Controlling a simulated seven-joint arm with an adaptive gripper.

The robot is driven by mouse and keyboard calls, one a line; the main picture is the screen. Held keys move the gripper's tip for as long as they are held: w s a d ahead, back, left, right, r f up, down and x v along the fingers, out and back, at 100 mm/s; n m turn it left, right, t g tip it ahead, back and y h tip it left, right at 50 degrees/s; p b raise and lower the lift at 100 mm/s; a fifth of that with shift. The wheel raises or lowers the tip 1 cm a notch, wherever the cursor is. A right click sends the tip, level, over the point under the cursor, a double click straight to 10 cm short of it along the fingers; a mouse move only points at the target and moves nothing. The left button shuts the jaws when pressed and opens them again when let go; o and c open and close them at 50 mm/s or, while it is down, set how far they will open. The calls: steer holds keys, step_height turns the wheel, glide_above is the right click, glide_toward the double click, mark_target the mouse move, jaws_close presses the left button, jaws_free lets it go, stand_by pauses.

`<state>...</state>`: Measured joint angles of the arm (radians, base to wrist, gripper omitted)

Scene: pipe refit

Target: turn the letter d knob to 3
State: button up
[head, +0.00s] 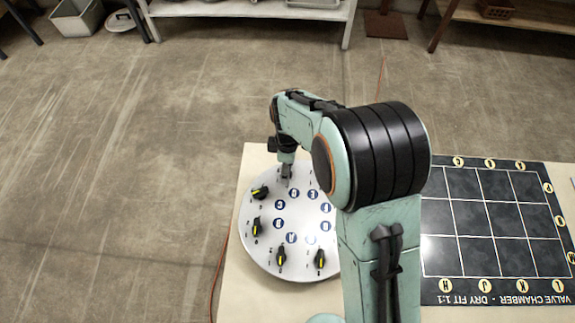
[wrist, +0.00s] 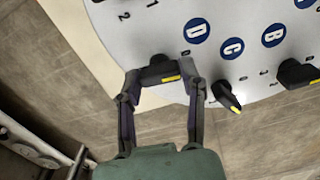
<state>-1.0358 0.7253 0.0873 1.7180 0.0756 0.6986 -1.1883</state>
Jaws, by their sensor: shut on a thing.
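The letter D knob (wrist: 158,68) is black with a yellow mark on its right part in the wrist view. It sits near the disc's edge, outward from the blue D label (wrist: 197,32). My gripper (wrist: 162,80) is shut on this knob, one finger at each end. In the head view my gripper (head: 287,172) reaches down to the far side of the pale round disc (head: 262,268) and hides the D knob. The number the knob points to cannot be told, as most of its scale is hidden or too small.
The C knob (wrist: 228,97) is close to the right finger, with the B knob (wrist: 297,73) farther right. Other black knobs (head: 281,257) ring the disc. A dark gridded board (head: 480,215) lies right of my arm. Floor is open at left.

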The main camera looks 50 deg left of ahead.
steer(key=m, duration=0.8)
steer(key=shift+m, duration=0.4)
steer(key=m, duration=0.4)
steer(key=shift+m, duration=0.3)
steer(key=m, duration=0.3)
steer(key=shift+m, duration=0.3)
steer(key=m, duration=0.4)
steer(key=shift+m, duration=0.3)
steer(key=m, duration=0.8)
steer(key=shift+m, duration=2.1)
